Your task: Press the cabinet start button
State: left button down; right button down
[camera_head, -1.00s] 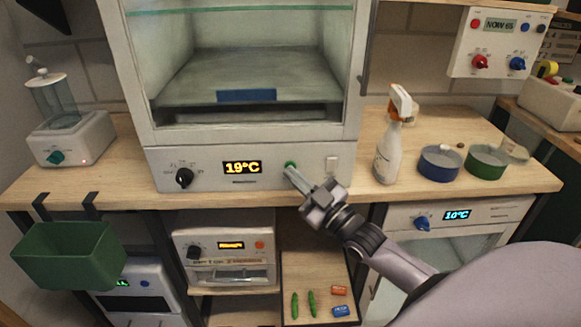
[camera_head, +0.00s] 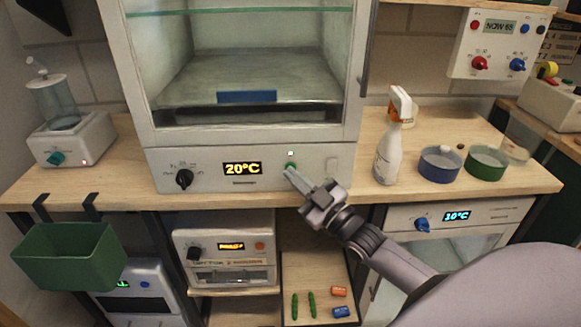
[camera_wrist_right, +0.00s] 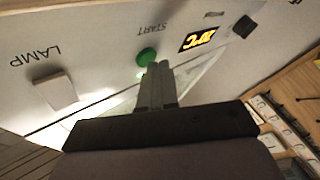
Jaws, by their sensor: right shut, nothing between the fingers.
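The cabinet (camera_head: 210,155) stands on the bench, with a yellow display (camera_head: 242,168) reading 20°C on its front panel. The green start button (camera_head: 291,165) is right of the display, and a small white light (camera_head: 291,153) glows above it. In the right wrist view the green button (camera_wrist_right: 147,57) sits by the START label (camera_wrist_right: 152,28). My right gripper (camera_head: 290,174) is shut and empty, its fingertips just below the button. In the wrist view the fingertips (camera_wrist_right: 158,68) overlap the button's edge; I cannot tell whether they touch it. My left gripper is not in view.
A black knob (camera_head: 184,179) is left of the display and a pale lamp switch (camera_head: 332,164) right of the button. A spray bottle (camera_head: 389,150) and blue (camera_head: 440,165) and green (camera_head: 486,164) dishes stand on the bench to the right. A green bin (camera_head: 68,258) hangs at left.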

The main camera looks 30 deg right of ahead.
jog(key=shift+s+a, duration=0.3)
jog(key=shift+s, duration=0.2)
jog(key=shift+p, duration=0.3)
jog(key=s+a+p, duration=0.1)
jog(key=s+p, duration=0.1)
jog(key=s+a, duration=0.1)
jog(key=s, duration=0.1)
jog(key=shift+s+a+p, duration=0.1)
jog(key=shift+a+p, duration=0.2)
jog(key=shift+p, duration=0.1)
dwell(0.3)
jog(key=s+a+f+m+g+h, duration=0.1)
jog(key=s+a+f+g, duration=0.3)
jog(key=s+f, duration=0.4)
jog(key=s+a+f+m+g+h, duration=0.1)
jog(key=s+a+f+m+g, duration=0.3)
jog(key=s+f, duration=0.4)
notch_tip(320, 180, down, 5)
jog(key=shift+a+r+g, duration=0.2)
jog(key=shift+a+g, duration=0.4)
jog(key=shift+g, duration=0.6)
